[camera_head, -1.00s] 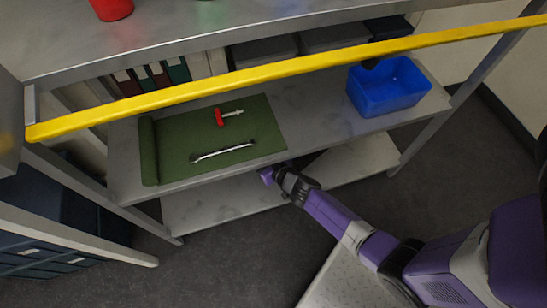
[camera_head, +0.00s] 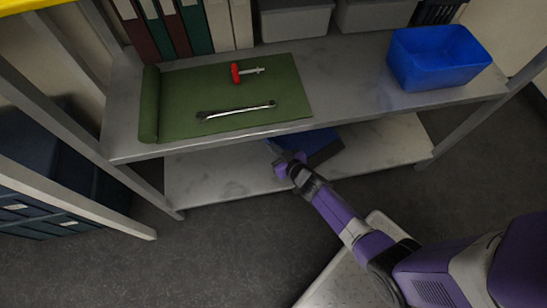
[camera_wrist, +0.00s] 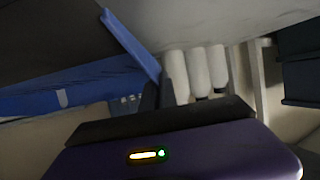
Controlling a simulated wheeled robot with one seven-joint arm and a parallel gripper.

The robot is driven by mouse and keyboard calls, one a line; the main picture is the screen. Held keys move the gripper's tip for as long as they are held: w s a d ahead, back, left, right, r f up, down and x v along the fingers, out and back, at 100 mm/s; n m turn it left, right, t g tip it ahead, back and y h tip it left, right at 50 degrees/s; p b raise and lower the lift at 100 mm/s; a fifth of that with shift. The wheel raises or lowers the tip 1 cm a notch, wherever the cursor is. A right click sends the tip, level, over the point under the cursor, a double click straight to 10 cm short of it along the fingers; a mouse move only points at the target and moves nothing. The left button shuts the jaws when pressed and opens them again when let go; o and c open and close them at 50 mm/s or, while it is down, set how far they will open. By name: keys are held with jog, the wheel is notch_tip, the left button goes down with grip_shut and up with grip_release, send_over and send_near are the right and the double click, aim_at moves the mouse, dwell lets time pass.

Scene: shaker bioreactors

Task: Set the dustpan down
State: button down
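The blue dustpan (camera_head: 325,143) shows in the head view below the front edge of the middle shelf, which hides part of it. It is over the lower shelf; I cannot tell whether it touches it. My gripper (camera_head: 280,158) is at its left, under the same edge. In the wrist view a blue strip of the dustpan (camera_wrist: 132,45) runs down to my gripper's dark fingers (camera_wrist: 160,94), which appear shut on it. The grip itself is small and dim.
The lower shelf (camera_head: 215,175) has bare room left of my gripper. The middle shelf above holds a green mat (camera_head: 180,105), a wrench (camera_head: 237,111), a red-handled tool (camera_head: 237,72) and a blue bin (camera_head: 440,60). White bottles (camera_wrist: 200,70) stand beyond my fingers in the wrist view.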

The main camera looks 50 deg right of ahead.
aim_at(273, 158)
jog(key=shift+f+b, duration=1.65)
jog(key=shift+f, duration=0.75)
jog(key=c, duration=1.7)
grip_release()
